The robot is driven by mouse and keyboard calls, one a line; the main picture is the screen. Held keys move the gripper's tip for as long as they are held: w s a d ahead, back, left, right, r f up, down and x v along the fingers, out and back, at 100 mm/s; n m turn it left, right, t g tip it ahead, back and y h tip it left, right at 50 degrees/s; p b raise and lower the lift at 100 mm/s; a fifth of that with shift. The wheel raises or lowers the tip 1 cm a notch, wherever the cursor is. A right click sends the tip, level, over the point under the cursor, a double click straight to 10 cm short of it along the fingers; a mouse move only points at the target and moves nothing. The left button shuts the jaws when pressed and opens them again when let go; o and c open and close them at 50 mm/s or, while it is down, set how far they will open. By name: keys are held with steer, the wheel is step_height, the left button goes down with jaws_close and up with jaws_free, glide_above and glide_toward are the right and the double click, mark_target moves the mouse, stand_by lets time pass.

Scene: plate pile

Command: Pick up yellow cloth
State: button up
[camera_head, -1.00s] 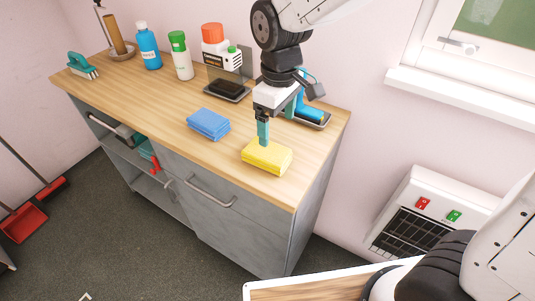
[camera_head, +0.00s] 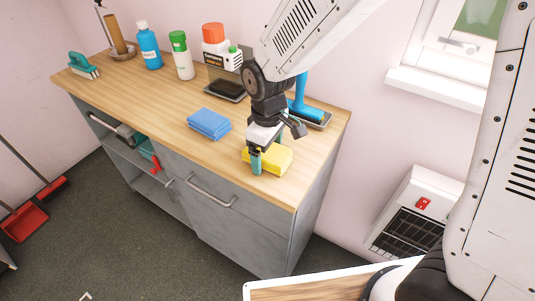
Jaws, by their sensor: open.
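The yellow cloth (camera_head: 274,158) lies folded on the wooden counter near its front right corner. My gripper (camera_head: 265,160) points down at the cloth, with one teal finger in front of its left part and the other finger partly seen behind it. The jaws are open. The wrist and front finger hide part of the cloth. I cannot tell whether the fingers touch it.
A folded blue cloth (camera_head: 209,123) lies left of the yellow one. A blue squeegee-like tool (camera_head: 306,108) on a dark tray stands behind my wrist. The front left counter is clear.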

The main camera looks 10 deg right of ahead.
steer(key=c, duration=1.1)
steer(key=shift+o, duration=0.2)
steer(key=shift+r, duration=0.1)
